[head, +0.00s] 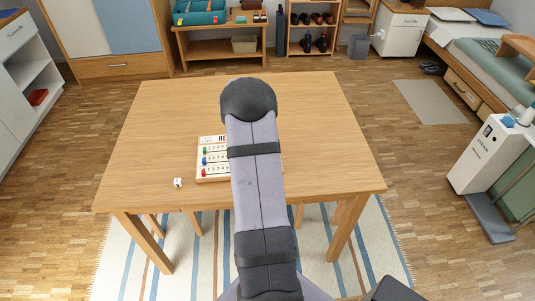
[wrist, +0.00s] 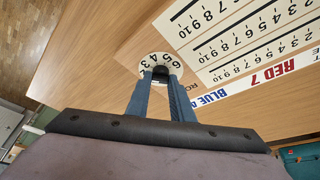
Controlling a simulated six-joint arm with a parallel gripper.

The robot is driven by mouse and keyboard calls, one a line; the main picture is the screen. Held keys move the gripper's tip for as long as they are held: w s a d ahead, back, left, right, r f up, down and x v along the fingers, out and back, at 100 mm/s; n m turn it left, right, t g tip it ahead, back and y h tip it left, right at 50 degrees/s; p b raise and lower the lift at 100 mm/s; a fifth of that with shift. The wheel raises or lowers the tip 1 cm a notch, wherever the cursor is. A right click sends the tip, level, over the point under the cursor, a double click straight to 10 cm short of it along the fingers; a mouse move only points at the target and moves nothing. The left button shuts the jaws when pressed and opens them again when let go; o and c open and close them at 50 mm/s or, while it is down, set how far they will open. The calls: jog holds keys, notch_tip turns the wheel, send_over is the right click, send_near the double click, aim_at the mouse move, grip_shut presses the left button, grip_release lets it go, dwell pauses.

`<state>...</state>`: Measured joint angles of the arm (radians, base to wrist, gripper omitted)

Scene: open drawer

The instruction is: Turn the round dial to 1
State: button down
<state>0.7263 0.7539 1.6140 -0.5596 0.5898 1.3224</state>
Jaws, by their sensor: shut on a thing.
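The round dial (wrist: 172,60) is a small white disc with black numbers around its edge, lying on the wooden surface in the wrist view. The numbers 3, 4, 5 and 6 seem to show along its far side, upside down; the near side is hidden by my fingers. My gripper (wrist: 161,76) has its two blue-grey fingers on either side of the dial's dark centre knob, shut on it. I cannot make out a pointer or which number is set. In the head view my own arm hides the gripper and dial.
A white board (head: 213,171) with number rows and "RED 7" lettering lies on the wooden table (head: 320,120), partly behind my arm; it is close beside the dial in the wrist view (wrist: 225,62). A white die (head: 178,182) lies left of it. The table's far half is mostly clear.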

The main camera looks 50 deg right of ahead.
jog(key=n, duration=0.1)
jog(key=n+t, duration=0.1)
jog(key=shift+s+r+n, duration=0.15)
jog(key=shift+n, duration=0.25)
jog(key=shift+r+n+t+p, duration=0.15)
jog(key=shift+n+t+p, duration=0.25)
jog(key=shift+n+p, duration=0.55)
jog(key=n+p, duration=0.2)
jog(key=p, duration=0.2)
jog(key=shift+s+t+y, duration=0.1)
jog(key=shift+t+y, duration=0.2)
jog(key=shift+y, duration=0.1)
jog(key=shift+d+n+p, duration=0.1)
jog(key=shift+n+p, duration=0.15)
jog(key=shift+p, duration=0.25)
jog(key=shift+f+t+p, duration=0.25)
jog(key=shift+t+p, duration=0.05)
jog(key=shift+p, duration=0.05)
jog(key=c, duration=1.5)
grip_release()
jog(key=shift+c, duration=0.2)
jog(key=shift+r, duration=0.1)
jog(key=b+v, duration=0.1)
jog(key=v, duration=0.6)
